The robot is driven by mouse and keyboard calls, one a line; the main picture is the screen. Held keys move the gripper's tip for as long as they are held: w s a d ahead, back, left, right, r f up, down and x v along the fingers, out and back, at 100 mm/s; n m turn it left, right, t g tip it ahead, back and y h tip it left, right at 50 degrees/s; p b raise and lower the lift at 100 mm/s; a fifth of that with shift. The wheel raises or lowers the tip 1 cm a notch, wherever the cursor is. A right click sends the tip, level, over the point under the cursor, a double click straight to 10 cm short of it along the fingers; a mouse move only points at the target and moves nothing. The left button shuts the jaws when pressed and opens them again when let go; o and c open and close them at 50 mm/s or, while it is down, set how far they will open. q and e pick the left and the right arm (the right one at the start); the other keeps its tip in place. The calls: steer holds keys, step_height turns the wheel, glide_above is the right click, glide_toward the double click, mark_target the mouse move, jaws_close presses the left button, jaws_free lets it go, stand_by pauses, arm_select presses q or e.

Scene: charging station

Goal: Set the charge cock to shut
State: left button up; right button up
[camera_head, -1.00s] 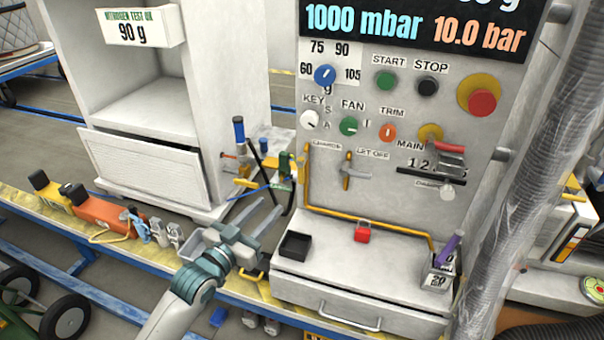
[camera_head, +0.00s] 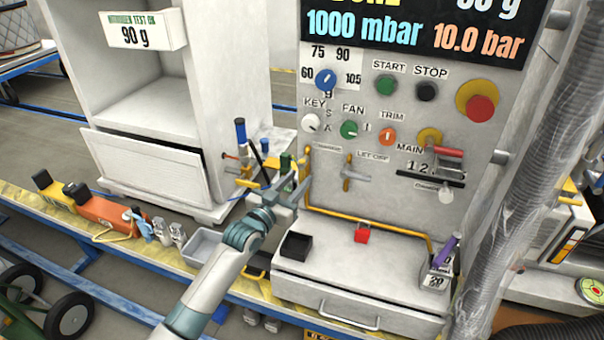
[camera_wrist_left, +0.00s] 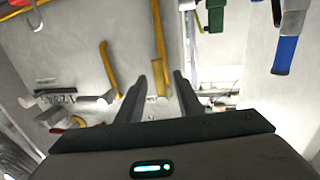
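The charge cock sits at the panel's left edge below a small label (camera_head: 328,149); my left gripper and nearby tools partly cover it in the head view. In the left wrist view, a yellow upright part with a silver stub (camera_wrist_left: 159,101) shows between my fingers; I cannot tell the handle from the pipe. My left gripper (camera_head: 298,180) is open, its fingers reaching toward the panel. The two spread fingers also show in the left wrist view (camera_wrist_left: 160,82). Contact is not clear. My right gripper is not in view.
The let-off cock (camera_head: 347,173) is close on the right. Tools with blue and green handles (camera_head: 240,132) stand close on the left.

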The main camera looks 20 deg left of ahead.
mark_target(300, 177)
arm_select(q)
steer(key=x, duration=0.2)
steer(key=shift+w+d, duration=0.15)
steer(key=shift+w, duration=0.35)
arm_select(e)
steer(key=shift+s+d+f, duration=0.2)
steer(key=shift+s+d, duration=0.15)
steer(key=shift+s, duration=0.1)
arm_select(q)
steer(key=shift+c, duration=0.2)
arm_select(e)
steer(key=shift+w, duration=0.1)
arm_select(q)
jaws_close()
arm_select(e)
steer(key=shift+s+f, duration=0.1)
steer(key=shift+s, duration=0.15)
